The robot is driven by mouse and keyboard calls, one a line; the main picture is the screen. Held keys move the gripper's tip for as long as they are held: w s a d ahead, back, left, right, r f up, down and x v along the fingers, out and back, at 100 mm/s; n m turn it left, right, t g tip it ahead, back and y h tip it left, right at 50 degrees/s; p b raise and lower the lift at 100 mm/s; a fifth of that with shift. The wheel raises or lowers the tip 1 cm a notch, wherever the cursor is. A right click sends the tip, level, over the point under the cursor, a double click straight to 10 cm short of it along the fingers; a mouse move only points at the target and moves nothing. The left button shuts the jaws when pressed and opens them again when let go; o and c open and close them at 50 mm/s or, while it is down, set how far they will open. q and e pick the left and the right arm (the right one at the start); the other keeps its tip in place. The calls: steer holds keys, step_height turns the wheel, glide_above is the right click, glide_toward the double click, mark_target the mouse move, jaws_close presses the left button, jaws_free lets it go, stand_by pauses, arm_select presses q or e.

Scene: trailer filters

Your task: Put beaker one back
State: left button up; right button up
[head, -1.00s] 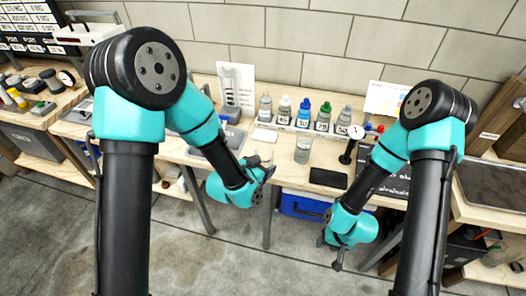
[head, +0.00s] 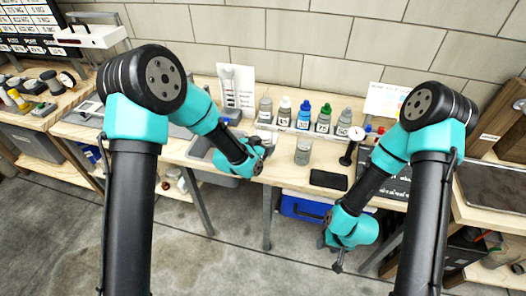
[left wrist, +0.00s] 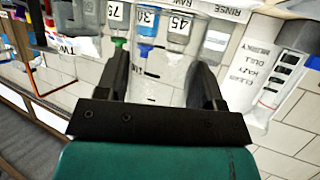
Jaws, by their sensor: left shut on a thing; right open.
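My left gripper (head: 262,148) is over the front edge of the bench, between the grey basin and the bottle row. It is shut on a clear glass beaker (left wrist: 160,82), which shows faintly between the dark fingers in the left wrist view. In the head view the gripper mostly hides this beaker. A second clear vessel (head: 303,150) stands upright on the bench to the right of the gripper, apart from it. I cannot read a number on either. My right gripper (head: 329,255) is open and empty, low in front of the bench.
Several capped, labelled bottles (head: 303,117) stand in a row at the back. A black flat device (head: 328,180) and an upright dial gauge (head: 352,146) are to the right. A grey basin (head: 200,150) is at the left. A card (head: 237,85) stands by the wall.

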arm_select(q)
steer(key=shift+w+f, duration=0.15)
steer(key=shift+f, duration=0.75)
steer(key=shift+w+f, duration=0.1)
steer(key=shift+f, duration=0.75)
steer(key=shift+f, duration=0.1)
steer(key=o, duration=1.1)
steer(key=v, duration=1.2)
